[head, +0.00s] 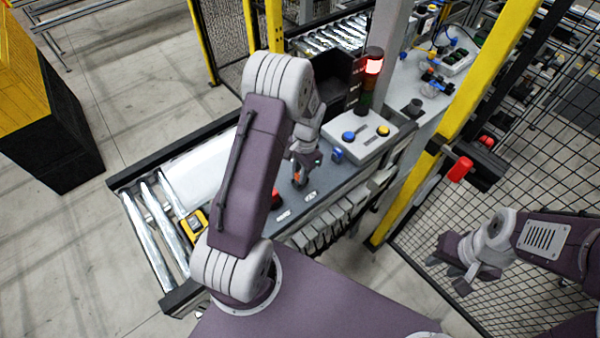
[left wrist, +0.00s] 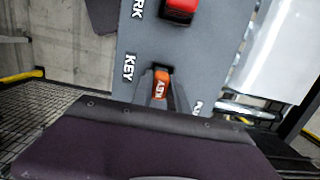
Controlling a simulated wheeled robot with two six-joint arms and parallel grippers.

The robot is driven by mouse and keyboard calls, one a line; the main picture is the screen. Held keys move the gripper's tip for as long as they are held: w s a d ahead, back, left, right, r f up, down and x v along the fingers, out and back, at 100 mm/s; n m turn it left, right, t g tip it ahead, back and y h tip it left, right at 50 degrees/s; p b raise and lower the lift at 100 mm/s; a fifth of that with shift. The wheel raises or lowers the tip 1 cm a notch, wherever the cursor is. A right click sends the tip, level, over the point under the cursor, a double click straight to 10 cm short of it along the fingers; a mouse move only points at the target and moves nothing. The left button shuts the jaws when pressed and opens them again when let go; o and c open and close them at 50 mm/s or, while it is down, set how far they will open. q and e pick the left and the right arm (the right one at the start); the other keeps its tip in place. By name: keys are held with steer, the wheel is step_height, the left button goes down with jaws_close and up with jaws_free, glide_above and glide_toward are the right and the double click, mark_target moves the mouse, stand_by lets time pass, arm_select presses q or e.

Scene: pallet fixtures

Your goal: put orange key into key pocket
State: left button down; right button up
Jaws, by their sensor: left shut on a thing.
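A white "KEY" label (left wrist: 128,67) is on the panel beside the key.
A red part (left wrist: 180,10) sits on the panel near a partly cut-off label. A control box (head: 360,138) with blue and yellow buttons and a signal tower (head: 370,75) stand behind the gripper. A yellow device (head: 193,225) lies left, by the rollers.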

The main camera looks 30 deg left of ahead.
arm_select(q)
steer(key=shift+w+f, duration=0.1)
steer(key=shift+f, duration=0.25)
steer(key=c, duration=1.3)
jaws_free()
steer(key=shift+r, duration=0.1)
